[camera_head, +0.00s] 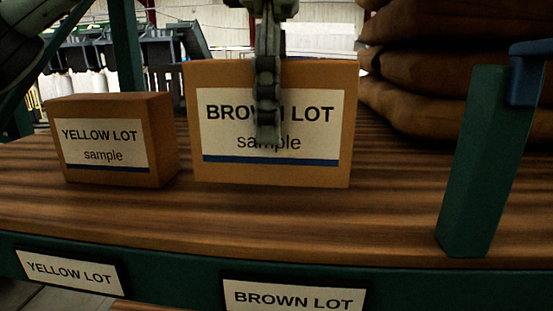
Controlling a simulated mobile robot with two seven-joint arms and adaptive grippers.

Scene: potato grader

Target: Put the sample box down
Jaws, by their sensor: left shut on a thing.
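The brown cardboard sample box (330,175), labelled "BROWN LOT sample", stands upright on or just above the wooden shelf; I cannot tell whether its bottom touches. My left gripper (267,125) comes down from above and is shut on this box. One finger lies over the front label, and the other is hidden behind the box. A smaller box (107,175) labelled "YELLOW LOT sample" sits on the shelf to the left. My right gripper is not in view.
The wooden shelf (270,225) has a green front edge with a "YELLOW LOT" tag (70,272) and a "BROWN LOT" tag (292,297), the latter below the held box. A green post (475,165) stands at right. Stacked brown sacks (425,110) lie behind it.

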